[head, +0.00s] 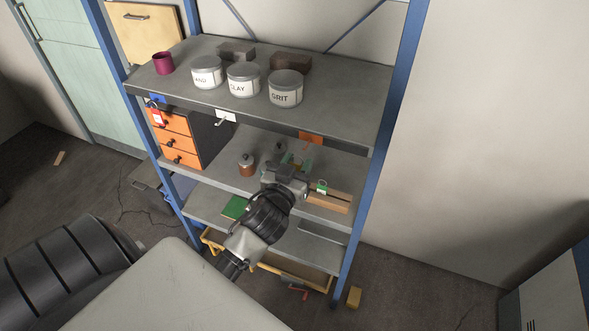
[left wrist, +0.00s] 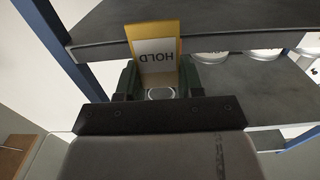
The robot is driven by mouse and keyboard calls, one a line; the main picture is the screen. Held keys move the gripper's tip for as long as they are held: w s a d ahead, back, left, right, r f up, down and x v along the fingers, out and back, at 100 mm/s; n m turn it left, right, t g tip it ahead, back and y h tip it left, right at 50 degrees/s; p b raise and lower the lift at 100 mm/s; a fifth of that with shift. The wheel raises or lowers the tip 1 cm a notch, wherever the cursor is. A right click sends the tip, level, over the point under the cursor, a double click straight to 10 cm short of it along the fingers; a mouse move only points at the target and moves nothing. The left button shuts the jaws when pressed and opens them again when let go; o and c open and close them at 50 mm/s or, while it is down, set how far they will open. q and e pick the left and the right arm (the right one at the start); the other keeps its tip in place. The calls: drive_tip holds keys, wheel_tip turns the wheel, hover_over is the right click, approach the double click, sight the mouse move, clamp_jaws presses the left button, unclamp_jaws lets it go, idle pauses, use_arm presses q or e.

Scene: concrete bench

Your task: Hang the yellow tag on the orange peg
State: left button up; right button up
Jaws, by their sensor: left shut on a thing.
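The yellow tag (left wrist: 180,45), with a white panel reading HOLD upside down, is between the dark green fingers of my left gripper (left wrist: 158,80) in the left wrist view. The gripper is shut on it. In the head view my left gripper (head: 297,162) is in front of the shelf unit, just below the orange peg's plate (head: 311,138) on the upper shelf's front edge. The tag cannot be made out clearly there. The orange peg is not seen in the left wrist view, and I cannot tell whether the tag touches it. My right gripper is not in view.
A white peg plate (head: 226,116) and a blue one (head: 155,99), with a red tag (head: 157,118) hanging below it, are further left on the edge. Labelled jars (head: 243,80) stand above. A wooden block (head: 329,202) and a lidded pot (head: 247,164) are on the middle shelf.

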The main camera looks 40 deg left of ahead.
use_arm(q)
drive_tip(key=f+b+x, duration=0.1)
drive_tip(key=x, duration=0.5)
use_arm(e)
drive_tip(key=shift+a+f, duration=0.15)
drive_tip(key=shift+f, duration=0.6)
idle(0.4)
use_arm(q)
drive_tip(key=o, duration=1)
drive_tip(key=b+v, duration=0.3)
drive_tip(key=v, duration=0.7)
drive_tip(key=shift+s, duration=0.4)
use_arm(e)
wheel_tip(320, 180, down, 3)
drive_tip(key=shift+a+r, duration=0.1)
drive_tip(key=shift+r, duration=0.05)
